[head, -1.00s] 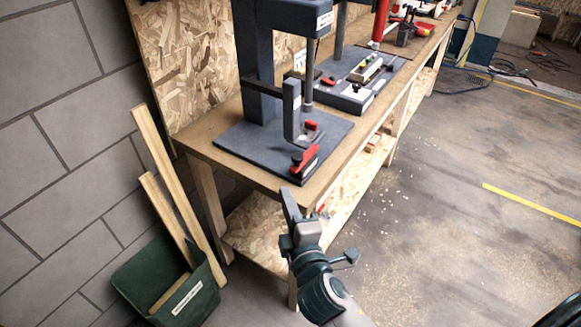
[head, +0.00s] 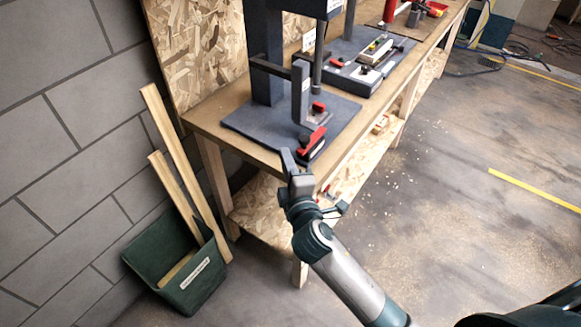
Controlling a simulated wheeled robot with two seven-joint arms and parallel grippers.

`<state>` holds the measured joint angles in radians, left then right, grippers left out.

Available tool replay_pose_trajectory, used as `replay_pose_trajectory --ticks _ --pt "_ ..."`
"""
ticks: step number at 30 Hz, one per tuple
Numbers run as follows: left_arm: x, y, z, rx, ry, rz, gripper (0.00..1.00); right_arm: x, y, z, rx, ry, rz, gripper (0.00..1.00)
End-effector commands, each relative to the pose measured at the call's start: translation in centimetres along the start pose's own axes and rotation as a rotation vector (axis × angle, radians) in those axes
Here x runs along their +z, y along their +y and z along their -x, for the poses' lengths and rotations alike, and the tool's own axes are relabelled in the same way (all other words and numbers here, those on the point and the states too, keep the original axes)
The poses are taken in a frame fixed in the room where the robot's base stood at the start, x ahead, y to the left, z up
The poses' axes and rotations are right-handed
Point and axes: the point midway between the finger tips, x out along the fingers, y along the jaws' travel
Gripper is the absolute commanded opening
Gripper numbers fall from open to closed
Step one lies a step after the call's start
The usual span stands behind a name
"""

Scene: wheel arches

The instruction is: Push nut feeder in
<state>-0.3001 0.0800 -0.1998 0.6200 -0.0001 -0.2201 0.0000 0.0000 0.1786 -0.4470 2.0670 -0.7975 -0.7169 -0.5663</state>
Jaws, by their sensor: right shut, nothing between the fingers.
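A dark grey press (head: 265,60) stands on a flat base plate (head: 255,124) at the near end of the workbench. A red and black part (head: 312,143), which looks like the nut feeder, sits at the plate's front edge. A smaller red piece (head: 318,107) lies behind it, below the press's rod. My right gripper (head: 288,158) is shut and empty at the bench's front edge, just left of and slightly below the red part in the picture. I cannot tell whether they touch. My left gripper is not in view.
The wooden workbench (head: 208,118) runs back to the right, with another fixture (head: 368,62) farther along. A green bin (head: 190,285) with wooden strips stands at the left by the grey wall. The floor (head: 440,190) at the right is open.

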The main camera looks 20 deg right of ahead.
Motion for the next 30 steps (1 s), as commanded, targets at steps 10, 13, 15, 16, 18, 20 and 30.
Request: replay_pose_trajectory --ticks 10,13,15,16,18,20,30 --pt "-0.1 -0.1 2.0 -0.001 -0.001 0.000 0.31 2.7 0.2 -3.2 -0.001 -0.001 0.003 0.00" --pt "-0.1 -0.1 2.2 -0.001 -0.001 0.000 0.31 3.4 0.1 -3.4 -0.001 -0.001 0.001 0.00" --pt "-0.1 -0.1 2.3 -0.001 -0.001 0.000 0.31 3.6 0.0 -3.4 -0.001 0.000 0.001 0.00" --pt "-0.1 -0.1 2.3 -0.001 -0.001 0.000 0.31 3.7 0.0 -3.5 -0.001 0.001 0.001 0.00" --pt "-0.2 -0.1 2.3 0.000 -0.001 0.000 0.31 3.8 0.0 -3.5 0.000 0.001 0.000 0.00" --pt "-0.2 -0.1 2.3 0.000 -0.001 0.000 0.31 3.9 0.0 -3.5 0.000 0.001 0.000 0.00" --pt "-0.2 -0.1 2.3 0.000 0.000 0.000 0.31 4.4 0.1 -4.0 0.000 0.000 0.002 0.00"
